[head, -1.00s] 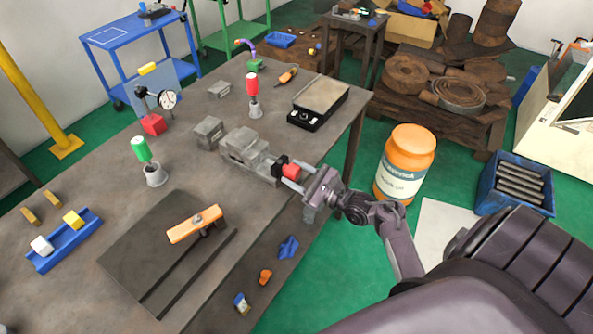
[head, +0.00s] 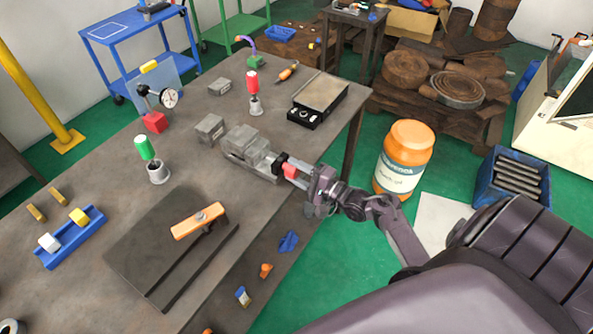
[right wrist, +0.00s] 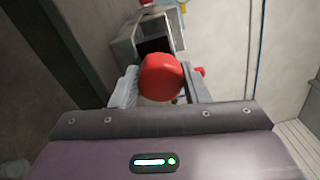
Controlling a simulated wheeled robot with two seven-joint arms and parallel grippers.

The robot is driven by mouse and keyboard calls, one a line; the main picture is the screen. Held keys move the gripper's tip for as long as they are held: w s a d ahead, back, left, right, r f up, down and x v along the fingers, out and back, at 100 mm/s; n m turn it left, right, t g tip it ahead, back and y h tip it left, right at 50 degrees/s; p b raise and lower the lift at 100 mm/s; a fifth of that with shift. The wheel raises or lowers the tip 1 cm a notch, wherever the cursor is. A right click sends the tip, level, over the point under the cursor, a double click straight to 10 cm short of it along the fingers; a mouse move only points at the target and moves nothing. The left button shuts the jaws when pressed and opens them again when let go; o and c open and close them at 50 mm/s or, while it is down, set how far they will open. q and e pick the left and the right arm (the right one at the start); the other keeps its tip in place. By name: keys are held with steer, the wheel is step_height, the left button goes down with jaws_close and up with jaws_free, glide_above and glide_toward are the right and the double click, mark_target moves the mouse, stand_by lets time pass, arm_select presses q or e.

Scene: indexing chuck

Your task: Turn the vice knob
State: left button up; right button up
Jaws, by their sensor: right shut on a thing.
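A grey metal vice (head: 247,150) stands on the workbench near its right edge. Its red knob (head: 291,171) faces my right arm. My right gripper (head: 289,169) is at the knob, with a finger on each side, shut on it. In the right wrist view, the red knob (right wrist: 161,77) sits between the two fingers of the right gripper (right wrist: 160,88), and the grey vice body (right wrist: 145,38) is behind it. My left gripper is not in view.
The grey workbench (head: 95,205) carries a red-handled tool (head: 253,86), a green-handled tool (head: 145,148), a dial gauge (head: 168,98), a black-framed plate (head: 318,97), and an orange bar (head: 199,221) on a dark plate. A large orange jar (head: 408,150) stands right of the bench.

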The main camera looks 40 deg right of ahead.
steer(key=n, duration=0.6)
steer(key=shift+n, duration=0.4)
steer(key=n+b, duration=0.1)
steer(key=n, duration=0.2)
steer(key=shift+f+n+y, duration=0.1)
steer(key=shift+n+y, duration=0.2)
steer(key=n, duration=0.3)
steer(key=shift+n, duration=0.4)
steer(key=n+b, duration=0.1)
steer(key=n, duration=0.2)
steer(key=shift+n+g, duration=0.3)
steer(key=shift+n, duration=0.1)
steer(key=n+b, duration=0.1)
steer(key=n, duration=0.2)
steer(key=shift+n, duration=0.3)
steer(key=n+b, duration=0.1)
steer(key=n, duration=0.5)
steer(key=n+b, duration=0.1)
steer(key=n, duration=0.3)
steer(key=shift+n, duration=0.3)
steer(key=n+b, duration=0.1)
steer(key=n, duration=0.3)
steer(key=n+b, duration=0.1)
steer(key=n, duration=0.3)
steer(key=shift+n+h, duration=0.4)
steer(key=n+b, duration=0.1)
steer(key=n, duration=0.3)
steer(key=shift+n, duration=0.3)
